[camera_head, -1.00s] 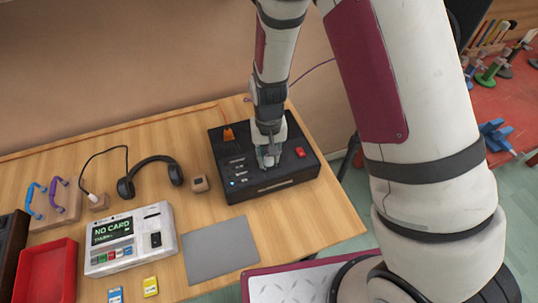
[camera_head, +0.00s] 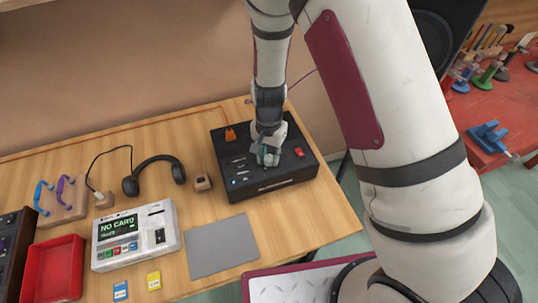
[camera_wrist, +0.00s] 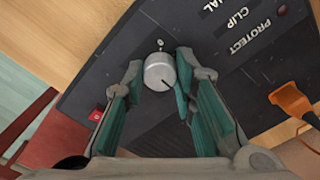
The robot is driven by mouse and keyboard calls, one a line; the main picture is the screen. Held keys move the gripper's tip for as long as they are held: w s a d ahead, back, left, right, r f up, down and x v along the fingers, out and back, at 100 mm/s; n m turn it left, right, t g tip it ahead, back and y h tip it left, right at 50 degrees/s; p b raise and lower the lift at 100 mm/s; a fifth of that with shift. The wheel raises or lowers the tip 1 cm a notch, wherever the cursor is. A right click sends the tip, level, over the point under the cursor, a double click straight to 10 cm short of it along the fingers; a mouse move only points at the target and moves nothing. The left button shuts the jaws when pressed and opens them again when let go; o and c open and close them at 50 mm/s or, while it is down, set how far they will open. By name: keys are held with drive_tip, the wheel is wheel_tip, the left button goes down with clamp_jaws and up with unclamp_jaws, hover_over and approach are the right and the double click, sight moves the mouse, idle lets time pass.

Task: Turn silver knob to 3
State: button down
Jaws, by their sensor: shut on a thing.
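The silver knob (camera_wrist: 160,71) is a short round cylinder on top of the black box (camera_head: 285,182), seen from above in the wrist view. A dark pointer line on its face runs toward the lower right. A small pale mark shows on the panel just above it. My gripper (camera_wrist: 157,72) is shut on the knob, with a green-padded finger on each side. In the head view my gripper (camera_head: 268,158) points down at the middle of the box and hides the knob.
The box also carries a red switch (camera_head: 299,153), an orange clip-like part (camera_head: 230,134) and a row of small lights. Left of it are a small brown block (camera_head: 202,183), headphones (camera_head: 154,172), a card machine (camera_head: 136,236) and a grey mat (camera_head: 222,246).

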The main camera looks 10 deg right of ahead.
sight(269, 157)
idle(0.3)
drive_tip(key=c, duration=1.3)
unclamp_jaws()
drive_tip(key=shift+r, duration=0.1)
wheel_tip(269, 157, up, 12)
